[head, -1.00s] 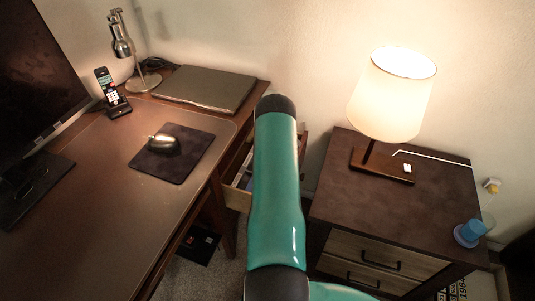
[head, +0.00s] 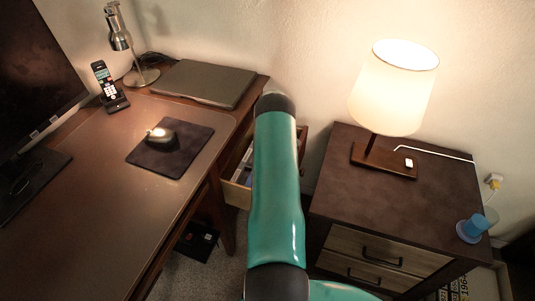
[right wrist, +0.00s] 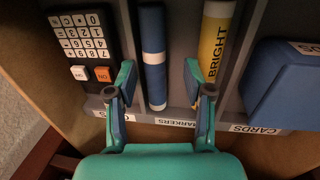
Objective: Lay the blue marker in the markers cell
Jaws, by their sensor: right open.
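In the right wrist view the blue marker (right wrist: 153,52) lies lengthwise in the cell labelled MARKERS (right wrist: 175,122), beside a yellow highlighter (right wrist: 214,45). My right gripper (right wrist: 160,80) is open. Its fingers show either side of the blue marker and apart from it, the right finger towards the highlighter. Whether the marker rests fully on the cell floor is hard to tell. In the head view the open drawer (head: 237,192) is partly hidden behind my teal arm, and neither the marker nor the right gripper shows. My left gripper is not in view.
A calculator (right wrist: 86,45) lies in the left cell and a blue box (right wrist: 285,82) in the CARDS cell, with grey dividers between. The desk carries a mouse pad (head: 188,158) and a laptop (head: 203,82). A nightstand (head: 345,200) with a lamp (head: 394,88) stands right.

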